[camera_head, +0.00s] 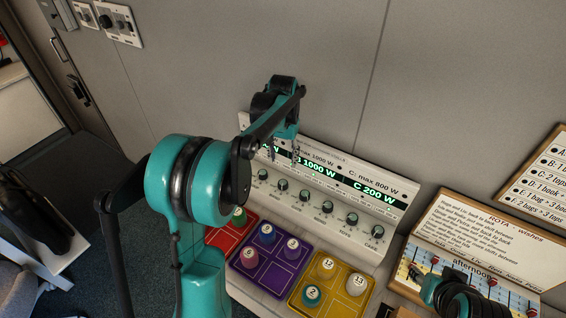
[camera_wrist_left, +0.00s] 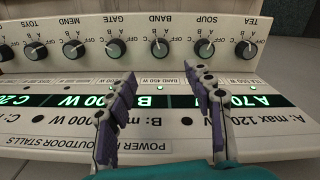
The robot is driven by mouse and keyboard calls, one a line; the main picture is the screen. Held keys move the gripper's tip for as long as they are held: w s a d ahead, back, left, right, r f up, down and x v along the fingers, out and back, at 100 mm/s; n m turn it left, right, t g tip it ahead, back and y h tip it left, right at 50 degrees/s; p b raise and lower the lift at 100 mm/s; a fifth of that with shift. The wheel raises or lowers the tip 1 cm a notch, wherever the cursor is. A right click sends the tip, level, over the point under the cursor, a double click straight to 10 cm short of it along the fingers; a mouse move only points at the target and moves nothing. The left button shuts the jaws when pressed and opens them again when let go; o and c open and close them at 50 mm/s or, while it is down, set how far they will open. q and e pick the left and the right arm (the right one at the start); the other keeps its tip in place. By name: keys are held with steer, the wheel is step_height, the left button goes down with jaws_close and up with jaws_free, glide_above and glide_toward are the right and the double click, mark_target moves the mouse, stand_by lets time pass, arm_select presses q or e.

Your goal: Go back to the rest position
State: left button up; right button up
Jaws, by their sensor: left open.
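My left gripper (camera_head: 284,152) is over the power panel (camera_head: 398,190) on the back wall side, its arm bent across the middle of the head view. In the left wrist view the two purple-padded fingers (camera_wrist_left: 160,82) stand apart with nothing between them. They are in front of the panel's green display strip and its row of black knobs (camera_wrist_left: 160,48). I cannot tell whether they touch the panel. A teal and black part of my right arm (camera_head: 455,293) shows at the lower right of the head view; its fingers cannot be made out.
Red (camera_head: 222,240), purple (camera_head: 272,272) and yellow (camera_head: 338,298) trays with numbered round pieces lie below the panel. A wishes board (camera_head: 485,232) stands to the right, with a list board (camera_head: 540,185) behind. A door (camera_head: 55,75) is at the left.

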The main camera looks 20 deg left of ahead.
stand_by(0.4)
arm_select(q)
steer(key=s+d+r+t+b, duration=0.1)
steer(key=s+d+r+t, duration=0.15)
steer(key=s, duration=0.25)
steer(key=s+d+r+t+b, duration=0.1)
steer(key=s+d, duration=0.2)
steer(key=s, duration=0.3)
steer(key=s+d+f+t+b, duration=0.1)
steer(key=s+d+f+t, duration=0.1)
steer(key=s, duration=0.4)
steer(key=s+d+f+m+t+b, duration=0.1)
steer(key=s+d+f, duration=0.1)
steer(key=s, duration=0.3)
steer(key=shift+s+d+f+t, duration=0.25)
steer(key=shift+s+f+t, duration=0.15)
steer(key=shift+f, duration=0.3)
steer(key=shift+r, duration=0.1)
stand_by(0.4)
